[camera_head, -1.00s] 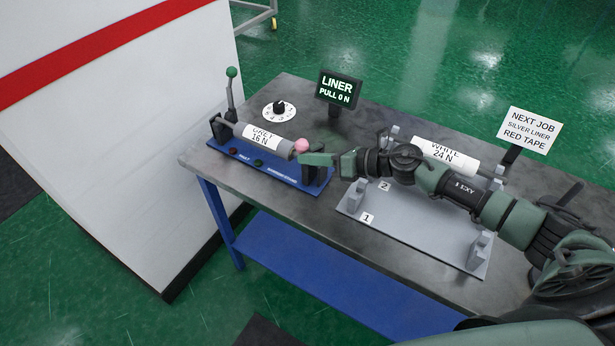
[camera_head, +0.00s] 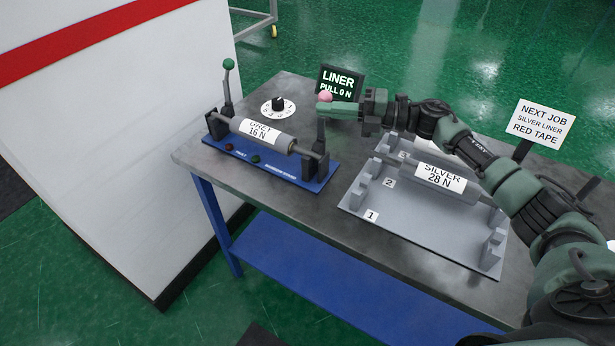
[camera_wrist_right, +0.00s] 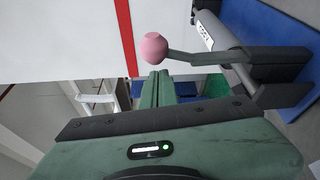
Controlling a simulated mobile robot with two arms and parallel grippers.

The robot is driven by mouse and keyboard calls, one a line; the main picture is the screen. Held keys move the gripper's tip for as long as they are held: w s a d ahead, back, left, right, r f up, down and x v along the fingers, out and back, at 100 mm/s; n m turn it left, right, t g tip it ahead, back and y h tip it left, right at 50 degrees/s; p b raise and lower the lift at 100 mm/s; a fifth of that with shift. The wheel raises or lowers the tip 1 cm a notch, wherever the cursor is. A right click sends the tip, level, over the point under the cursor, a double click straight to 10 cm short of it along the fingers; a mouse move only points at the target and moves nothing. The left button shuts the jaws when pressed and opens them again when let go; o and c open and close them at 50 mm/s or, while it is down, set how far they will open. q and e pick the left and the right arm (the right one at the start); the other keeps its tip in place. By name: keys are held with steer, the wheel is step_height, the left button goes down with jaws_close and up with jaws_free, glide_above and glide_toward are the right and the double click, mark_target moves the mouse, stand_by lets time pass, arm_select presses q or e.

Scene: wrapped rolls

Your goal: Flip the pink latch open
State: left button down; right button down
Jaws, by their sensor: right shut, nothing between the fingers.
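The pink latch knob (camera_head: 325,96) tops a dark lever (camera_head: 321,130) at the right end of the blue roll stand (camera_head: 285,176). The lever stands about upright, swung up off the roll's end. The grey roll (camera_head: 266,136), labelled 16 N, lies across the stand. My right gripper (camera_head: 323,109) is shut and empty, its tips right by the knob and upper lever. In the right wrist view the knob (camera_wrist_right: 154,47) sits just beyond the shut fingertips (camera_wrist_right: 159,75); I cannot tell whether they touch. My left gripper is out of view.
A second lever with a green knob (camera_head: 229,64) stands at the stand's left end. A LINER display (camera_head: 339,82) is close behind the pink knob. A dial (camera_head: 278,105) is to its left. A grey rack (camera_head: 405,222) holds a roll labelled SILVER 28 N (camera_head: 440,177).

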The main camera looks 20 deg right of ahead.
mark_target(330, 100)
steer(key=w+d+m+b, duration=0.1)
steer(key=w+d+m+y+b, duration=0.1)
steer(key=m, duration=0.1)
steer(key=shift+d+r+t, duration=0.1)
steer(key=shift+d+t, duration=0.1)
steer(key=shift+t, duration=0.2)
steer(key=shift+d+r, duration=0.1)
steer(key=shift+d, duration=0.05)
stand_by(0.3)
